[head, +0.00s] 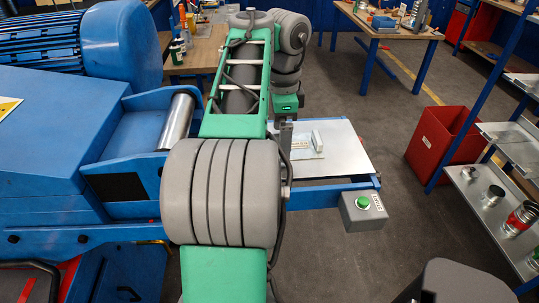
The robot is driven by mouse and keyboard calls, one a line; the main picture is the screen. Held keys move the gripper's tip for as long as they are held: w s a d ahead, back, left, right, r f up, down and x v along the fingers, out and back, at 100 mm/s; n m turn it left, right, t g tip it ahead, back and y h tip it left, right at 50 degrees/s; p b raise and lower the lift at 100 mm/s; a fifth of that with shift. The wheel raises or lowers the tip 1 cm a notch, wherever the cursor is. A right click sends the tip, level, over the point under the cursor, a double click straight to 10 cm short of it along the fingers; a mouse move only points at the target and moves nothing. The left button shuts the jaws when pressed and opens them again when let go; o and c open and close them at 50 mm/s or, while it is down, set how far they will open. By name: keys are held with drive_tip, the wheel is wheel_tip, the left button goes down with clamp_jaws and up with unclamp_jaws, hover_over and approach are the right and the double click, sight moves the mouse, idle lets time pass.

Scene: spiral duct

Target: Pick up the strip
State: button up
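A bright flat metal sheet (346,160) lies on a blue-framed stand at the right end of the blue machine. A short pale upright piece (317,140) is on the sheet, beside a small light pad (302,150). I cannot tell for sure which of these is the strip. My gripper (286,150) points down at the left part of the sheet, just left of the pale piece. My green and grey arm hides part of the sheet and machine. The fingers are too small and too covered to show whether they are open or shut, or touch anything.
A grey box with a green button (363,205) sticks out at the stand's front right corner. A red bin (441,146) stands on the floor to the right, beside metal shelves (490,207) with cans. Workbenches (388,27) stand behind. Floor between stand and bin is clear.

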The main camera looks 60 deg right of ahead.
drive_tip(key=shift+f, duration=0.3)
drive_tip(key=shift+c, duration=0.6)
drive_tip(key=c, duration=1.2)
